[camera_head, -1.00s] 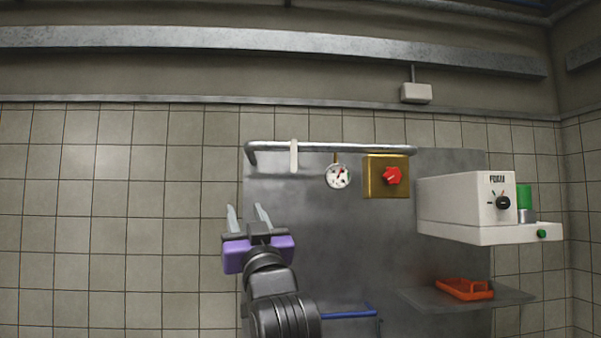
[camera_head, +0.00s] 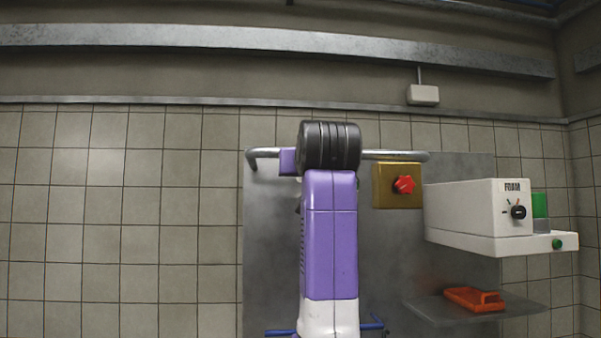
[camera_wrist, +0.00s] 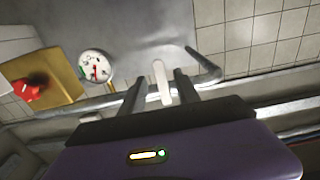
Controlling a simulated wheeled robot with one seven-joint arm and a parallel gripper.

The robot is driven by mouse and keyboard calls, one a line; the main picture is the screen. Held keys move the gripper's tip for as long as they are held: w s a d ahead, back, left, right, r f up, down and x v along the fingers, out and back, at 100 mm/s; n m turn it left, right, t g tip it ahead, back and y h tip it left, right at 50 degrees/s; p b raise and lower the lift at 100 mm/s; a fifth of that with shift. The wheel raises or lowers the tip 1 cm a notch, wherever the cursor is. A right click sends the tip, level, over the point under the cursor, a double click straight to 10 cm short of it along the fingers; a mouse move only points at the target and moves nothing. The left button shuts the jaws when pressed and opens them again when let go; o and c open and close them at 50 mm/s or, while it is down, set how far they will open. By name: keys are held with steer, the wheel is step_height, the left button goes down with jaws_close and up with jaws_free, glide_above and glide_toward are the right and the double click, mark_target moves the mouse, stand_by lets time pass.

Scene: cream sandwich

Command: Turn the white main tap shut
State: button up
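The white main tap is a slim white lever (camera_wrist: 161,84) on a grey metal pipe (camera_wrist: 100,102). In the wrist view it appears between the two dark fingers of my gripper (camera_wrist: 160,77). The fingers are apart, with a gap on the left of the lever and a narrower one on the right. I cannot tell how deep the lever sits between them. In the head view my arm hides the tap, and only a purple edge of my gripper shows at the pipe.
A round gauge (camera_wrist: 96,66) hangs beside the tap. A brass box (camera_head: 383,186) with a red knob (camera_head: 403,184) is to the right. Farther right are a white FOAM machine (camera_head: 470,207) and a shelf with an orange-red tray (camera_head: 474,298). Tiled wall is clear at left.

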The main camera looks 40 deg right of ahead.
steer(key=p+x, duration=0.2)
steer(key=x, duration=0.5)
steer(key=shift+p, duration=0.4)
steer(key=shift+w, duration=0.1)
jaws_close()
stand_by(0.9)
